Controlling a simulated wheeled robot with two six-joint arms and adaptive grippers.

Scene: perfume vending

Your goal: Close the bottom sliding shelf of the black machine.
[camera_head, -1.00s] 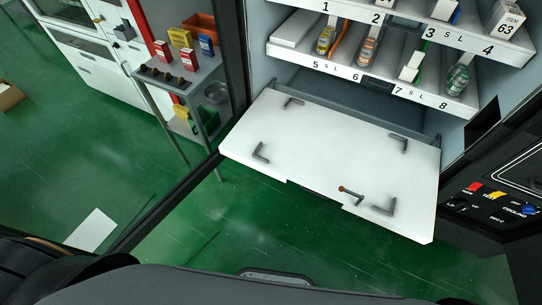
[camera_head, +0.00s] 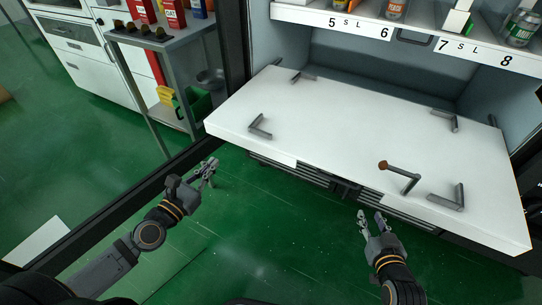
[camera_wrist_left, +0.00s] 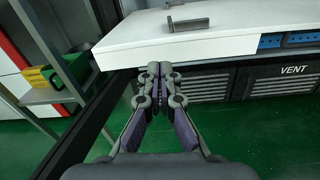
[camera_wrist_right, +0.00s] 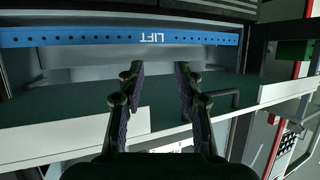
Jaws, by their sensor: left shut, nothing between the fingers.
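The bottom sliding shelf (camera_head: 340,135) is a white slab with grey corner brackets and a small brown-knobbed lever. It sticks out from the black machine (camera_head: 240,75) in the head view. Its front edge (camera_wrist_left: 190,48) also shows in the left wrist view. My left gripper (camera_head: 211,166) is shut and empty, low in front of the shelf's left front corner. In the left wrist view its fingers (camera_wrist_left: 157,72) are together, and I cannot tell whether they touch the shelf. My right gripper (camera_head: 370,215) is open and empty below the shelf's front edge; its spread fingers (camera_wrist_right: 160,72) show in the right wrist view.
Numbered shelves with bottles (camera_head: 395,8) are above the sliding shelf. Black vents (camera_wrist_left: 290,80) are below it. A grey cart (camera_head: 160,55) with boxes stands at the left, beyond the black frame. The green floor (camera_head: 260,230) in front is clear.

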